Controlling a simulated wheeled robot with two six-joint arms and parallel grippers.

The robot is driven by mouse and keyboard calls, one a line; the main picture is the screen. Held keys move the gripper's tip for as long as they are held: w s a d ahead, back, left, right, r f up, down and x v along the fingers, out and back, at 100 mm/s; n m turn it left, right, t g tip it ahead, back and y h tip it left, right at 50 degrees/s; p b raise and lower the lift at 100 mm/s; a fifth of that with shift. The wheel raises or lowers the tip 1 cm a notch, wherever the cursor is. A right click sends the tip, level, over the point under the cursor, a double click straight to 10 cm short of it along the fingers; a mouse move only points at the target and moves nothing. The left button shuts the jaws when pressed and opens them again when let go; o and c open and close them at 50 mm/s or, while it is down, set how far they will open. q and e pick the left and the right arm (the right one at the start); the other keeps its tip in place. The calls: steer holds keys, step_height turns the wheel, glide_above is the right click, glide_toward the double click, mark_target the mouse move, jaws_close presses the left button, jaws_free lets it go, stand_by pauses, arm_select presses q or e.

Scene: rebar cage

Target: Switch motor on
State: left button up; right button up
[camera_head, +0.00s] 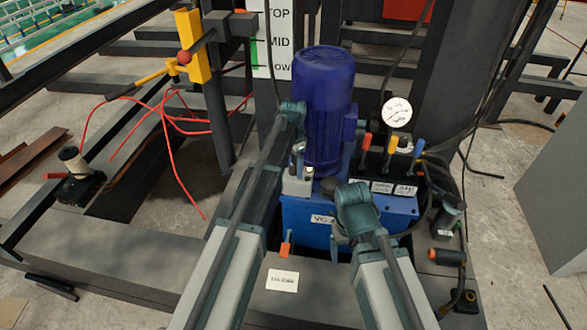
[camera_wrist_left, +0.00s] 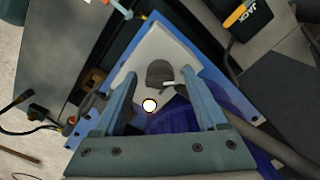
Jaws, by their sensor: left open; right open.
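The blue motor (camera_head: 324,100) stands upright on the blue power unit tank (camera_head: 305,222). A light grey box (camera_head: 297,186) sits at the motor's lower left. In the left wrist view, a pale plate (camera_wrist_left: 150,48) carries a dark round recess (camera_wrist_left: 160,73) with a small white lever (camera_wrist_left: 167,84). My left gripper (camera_head: 298,155) is above the grey box, beside the motor.
Red, yellow and blue levers (camera_head: 391,146) and a pressure gauge (camera_head: 396,112) stand right of the motor. A yellow bracket (camera_head: 193,48) and loose red cables (camera_head: 165,110) are at left. Dark steel beams surround the unit. A grey cabinet (camera_head: 555,185) stands at right.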

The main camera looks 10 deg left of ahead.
arm_select(q)
jaws_close()
stand_by(0.4)
steer(key=m, duration=0.8)
steer(key=shift+m, duration=0.3)
steer(key=m, duration=0.4)
steer(key=shift+m, duration=0.3)
steer(key=m, duration=0.4)
steer(key=shift+m, duration=0.3)
